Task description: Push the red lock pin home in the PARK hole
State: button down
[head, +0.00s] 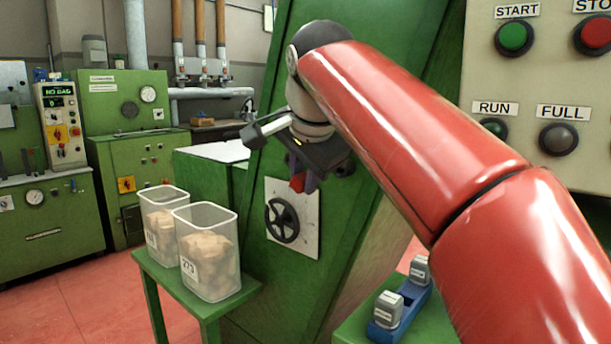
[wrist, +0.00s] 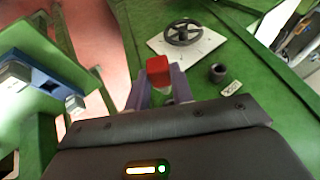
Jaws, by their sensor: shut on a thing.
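My gripper (head: 304,180) is in front of the sloping green machine, beside the upper part of the handwheel plate. In the wrist view its two purple fingers (wrist: 158,90) are shut on the red lock pin (wrist: 158,68), whose red end shows between them. The pin also shows as a small red block in the head view (head: 297,182). A dark round socket (wrist: 217,73) stands on the green panel to the right of the pin, apart from it. A small pale label (wrist: 230,88) lies by the socket; its lettering is too small to read surely. The gripper hides the pin's lower part.
A black handwheel (head: 283,220) sits on a pale plate (head: 308,207). Two clear bins of corks (head: 165,212) (head: 215,250) stand on a green table at left. A blue holder (head: 412,303) with grey-topped stamps stands at lower right. A button panel (head: 545,85) is at upper right.

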jog(key=shift+w+d, duration=0.8)
jog(key=shift+w, duration=0.2)
jog(key=shift+w+d, duration=0.75)
jog(key=shift+w, duration=0.2)
jog(key=shift+w+d+p, duration=1)
jog(key=shift+w+p, duration=0.1)
jog(key=shift+w, duration=0.2)
dwell(1.7)
jog(key=c, duration=1.1)
grip_release()
jog(key=shift+c, duration=0.2)
jog(key=v, duration=0.7)
jog(key=shift+s+r, duration=0.2)
jog(key=shift+r, duration=0.15)
jog(key=shift+s, duration=0.1)
